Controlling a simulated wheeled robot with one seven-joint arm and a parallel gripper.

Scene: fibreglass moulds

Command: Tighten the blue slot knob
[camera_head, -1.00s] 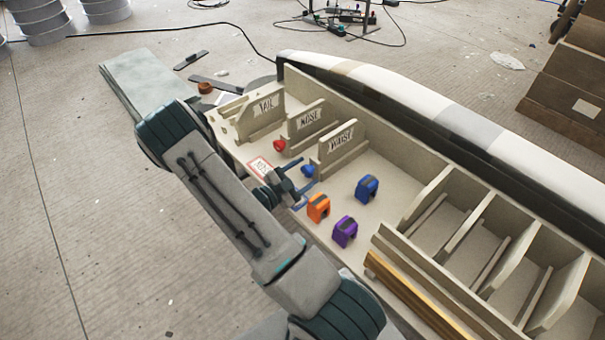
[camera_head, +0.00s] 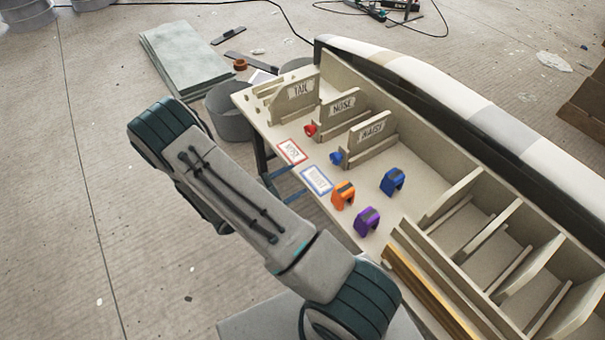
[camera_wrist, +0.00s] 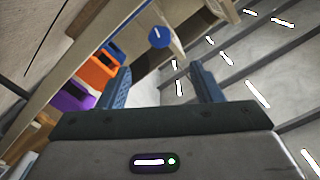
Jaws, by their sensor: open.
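The blue slot knob (camera_head: 336,157) sits at the near end of the slot board labelled WAIST (camera_head: 371,131). In the wrist view the round blue knob (camera_wrist: 159,37) shows ahead, above the gap between my fingers and apart from them. My gripper (camera_head: 290,199) is open and empty, just off the table's near left edge. In the head view my arm hides most of it, and only its blue fingers show. Both fingers also show in the wrist view (camera_wrist: 163,78). I cannot tell how tight the knob is.
A red knob (camera_head: 311,129) sits on the NOSE board. Red-bordered (camera_head: 292,151) and blue-bordered (camera_head: 316,180) cards lie near the table edge. Orange (camera_head: 343,196), purple (camera_head: 367,222) and blue (camera_head: 393,182) blocks stand to the right. Compartments fill the table's right end.

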